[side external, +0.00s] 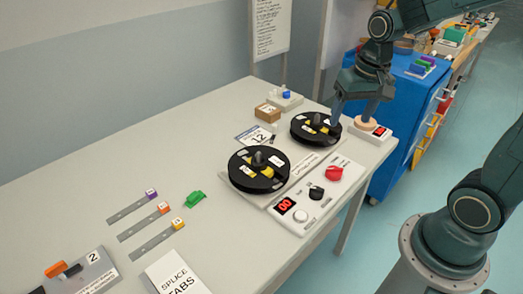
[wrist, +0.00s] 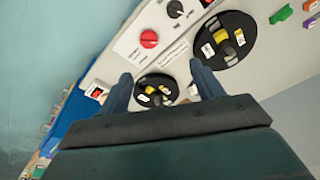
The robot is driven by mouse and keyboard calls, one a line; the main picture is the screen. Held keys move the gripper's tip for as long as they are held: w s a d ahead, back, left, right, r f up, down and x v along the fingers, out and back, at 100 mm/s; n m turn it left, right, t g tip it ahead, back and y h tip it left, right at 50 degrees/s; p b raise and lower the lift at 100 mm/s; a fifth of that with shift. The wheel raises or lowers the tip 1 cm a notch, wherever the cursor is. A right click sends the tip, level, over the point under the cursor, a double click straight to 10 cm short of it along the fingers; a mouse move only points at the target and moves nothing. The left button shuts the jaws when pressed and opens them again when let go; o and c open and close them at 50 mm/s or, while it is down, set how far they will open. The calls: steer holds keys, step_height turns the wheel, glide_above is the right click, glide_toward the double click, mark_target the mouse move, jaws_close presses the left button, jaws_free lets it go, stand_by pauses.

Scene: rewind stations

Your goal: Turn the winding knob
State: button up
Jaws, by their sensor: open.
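A control panel (side external: 307,203) has a red knob (side external: 334,173), a smaller black knob (side external: 316,192) and a white button (side external: 300,215). A tan round knob (side external: 366,123) sits by a small box with a red display at the table's right end. The labels are too small to tell which is the winding knob. My gripper (side external: 353,115) is open, pointing down over the tan knob, beside the far reel; contact cannot be told. In the wrist view the fingers (wrist: 162,82) frame the far reel (wrist: 155,90), with the red knob (wrist: 149,39) beyond; the tan knob is mostly hidden.
Two black reels, the near one (side external: 259,169) and the far one (side external: 315,128), stand beside the panel. A cardboard box (side external: 267,112) and a blue-topped device (side external: 286,98) lie behind. A blue cabinet (side external: 405,110) stands beyond the table's right end.

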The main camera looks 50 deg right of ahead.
mark_target(335, 168)
steer(key=w+d+f+m+g, duration=0.1)
steer(key=w+d+f+m, duration=0.2)
steer(key=f, duration=0.4)
steer(key=shift+d+f+g, duration=0.3)
steer(key=shift+d+g, duration=0.1)
steer(key=shift+d, duration=0.35)
steer(key=shift+f, duration=0.15)
steer(key=shift+f, duration=6.75)
steer(key=c, duration=1)
